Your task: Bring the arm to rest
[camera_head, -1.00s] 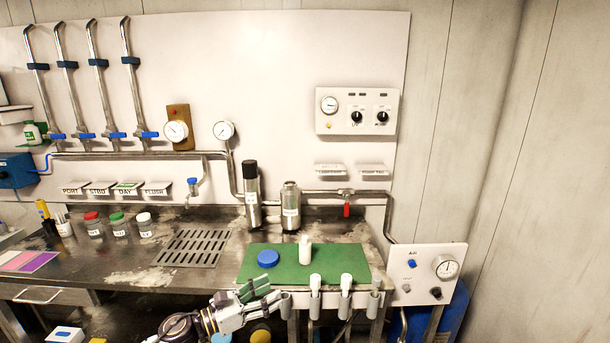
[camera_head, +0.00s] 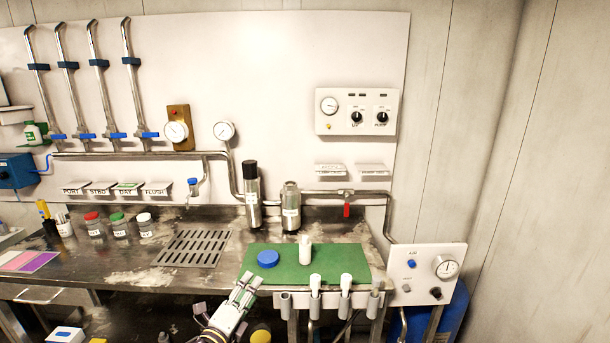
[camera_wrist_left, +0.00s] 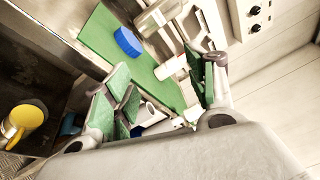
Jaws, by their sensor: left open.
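My left gripper (camera_head: 246,290) is at the front edge of the bench, just left of the row of holders, with its fingers pointing up toward the green mat (camera_head: 345,262). In the left wrist view its two green-padded fingers (camera_wrist_left: 160,98) stand apart with nothing gripped between them. Beyond them lie the mat (camera_wrist_left: 105,32) and a blue cap (camera_wrist_left: 128,42). The blue cap (camera_head: 267,259) and a white bottle (camera_head: 305,250) are on the mat in the head view. My right gripper is not in view.
Holders with white-topped items (camera_head: 346,283) line the bench's front edge. Two metal cylinders (camera_head: 290,207) stand behind the mat. A drain grate (camera_head: 190,248) and several jars (camera_head: 119,226) are to the left. A gauge panel (camera_head: 428,274) is at the right. A yellow object (camera_head: 260,336) is below.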

